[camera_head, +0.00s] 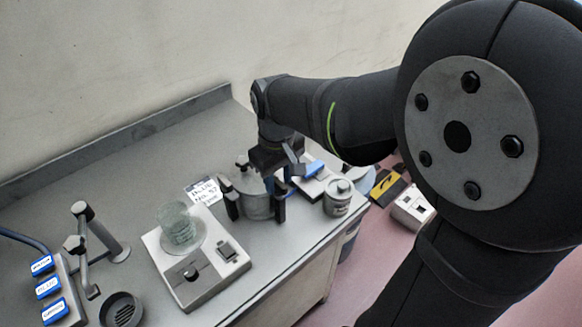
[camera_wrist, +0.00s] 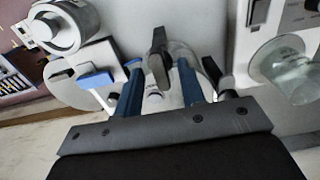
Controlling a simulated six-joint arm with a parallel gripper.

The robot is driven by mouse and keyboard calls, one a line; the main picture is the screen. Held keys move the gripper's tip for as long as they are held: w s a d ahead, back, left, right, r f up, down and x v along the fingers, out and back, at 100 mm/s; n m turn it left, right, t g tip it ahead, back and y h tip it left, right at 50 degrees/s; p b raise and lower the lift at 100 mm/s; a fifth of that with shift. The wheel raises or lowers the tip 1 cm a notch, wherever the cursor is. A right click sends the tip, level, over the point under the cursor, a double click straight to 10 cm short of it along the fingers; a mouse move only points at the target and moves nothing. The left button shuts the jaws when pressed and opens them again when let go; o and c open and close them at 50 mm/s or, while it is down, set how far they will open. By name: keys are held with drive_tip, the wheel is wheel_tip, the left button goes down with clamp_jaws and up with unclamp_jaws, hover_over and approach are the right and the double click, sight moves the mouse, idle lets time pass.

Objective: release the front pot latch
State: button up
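The pot (camera_head: 256,203) is a grey metal vessel on the bench. It has a dark knob on its lid and black latches at its sides, such as one at the left (camera_head: 230,204) and one at the right (camera_head: 280,205). My gripper (camera_head: 287,182) is at the pot's right side, partly covering it. In the wrist view my gripper (camera_wrist: 160,90) has its two blue-grey fingers apart, pointing at the pot. A black lever-like part (camera_wrist: 158,58) shows between the fingers, with a gap visible. I cannot tell whether they touch, or which latch it is.
A lidded canister (camera_head: 338,198) stands close right of the pot, near the bench edge. A blue-handled item (camera_head: 314,168) lies behind my gripper. A white device (camera_head: 196,276) bearing a glass beaker (camera_head: 178,228) stands left, beside a printed card (camera_head: 203,191).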

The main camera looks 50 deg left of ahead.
drive_tip(key=shift+c, duration=0.5)
clamp_jaws()
drive_tip(key=shift+m, duration=0.3)
drive_tip(key=m, duration=0.3)
drive_tip(key=shift+m, duration=0.3)
drive_tip(key=m, duration=0.4)
drive_tip(key=shift+m, duration=0.3)
drive_tip(key=m, duration=0.4)
drive_tip(key=shift+m, duration=2.5)
drive_tip(key=shift+r, duration=0.1)
